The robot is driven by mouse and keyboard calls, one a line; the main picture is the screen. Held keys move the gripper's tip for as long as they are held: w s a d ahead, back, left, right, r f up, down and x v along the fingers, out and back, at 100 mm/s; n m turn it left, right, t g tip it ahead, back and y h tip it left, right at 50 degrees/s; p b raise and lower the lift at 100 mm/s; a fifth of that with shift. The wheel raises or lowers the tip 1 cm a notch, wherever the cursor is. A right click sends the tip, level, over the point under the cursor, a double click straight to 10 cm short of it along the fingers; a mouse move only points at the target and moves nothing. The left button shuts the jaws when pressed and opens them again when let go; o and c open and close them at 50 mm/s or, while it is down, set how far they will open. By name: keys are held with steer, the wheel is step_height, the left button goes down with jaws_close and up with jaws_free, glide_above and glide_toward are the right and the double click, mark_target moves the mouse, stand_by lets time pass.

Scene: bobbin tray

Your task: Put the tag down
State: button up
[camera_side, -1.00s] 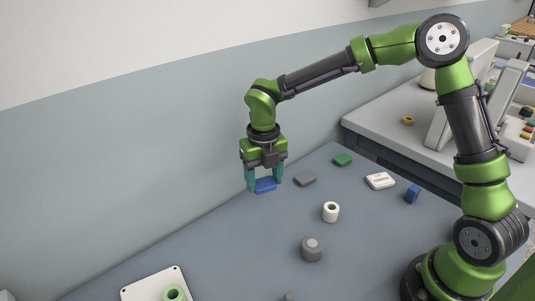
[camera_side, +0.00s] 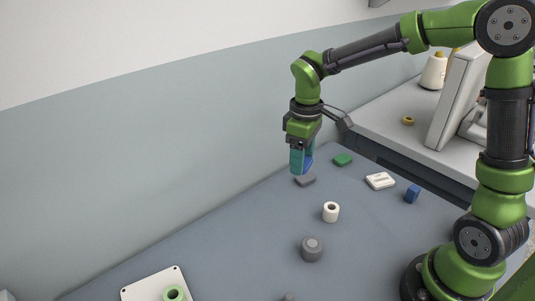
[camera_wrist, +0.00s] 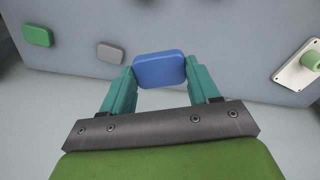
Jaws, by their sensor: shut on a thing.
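A blue tag (camera_wrist: 159,70), a flat rounded block, is held between the two teal fingers of my gripper (camera_wrist: 158,88) in the wrist view. In the side view my gripper (camera_side: 301,164) is seen nearly edge-on, with only a sliver of the blue tag (camera_side: 309,161) showing beside the near finger. The gripper appears just behind or over a grey block (camera_side: 306,181); the exact height above the table is hard to tell.
A green block (camera_side: 343,159), a white labelled box (camera_side: 380,181), a blue block (camera_side: 412,194), a white bobbin (camera_side: 331,212) and a grey cylinder (camera_side: 312,249) stand on the table. A white tray (camera_side: 140,288) with a green bobbin (camera_side: 174,294) is at front left. The left-middle table is clear.

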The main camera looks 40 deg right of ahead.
steer(key=s+d+r+m, duration=0.1)
steer(key=d+r+m, duration=0.2)
steer(key=m, duration=0.1)
steer(key=n, duration=1.8)
glide_above(289, 272)
step_height(289, 272, down, 10)
step_height(289, 272, down, 8)
steer(key=shift+r, duration=0.25)
steer(key=o, duration=1)
steer(key=shift+f, duration=0.1)
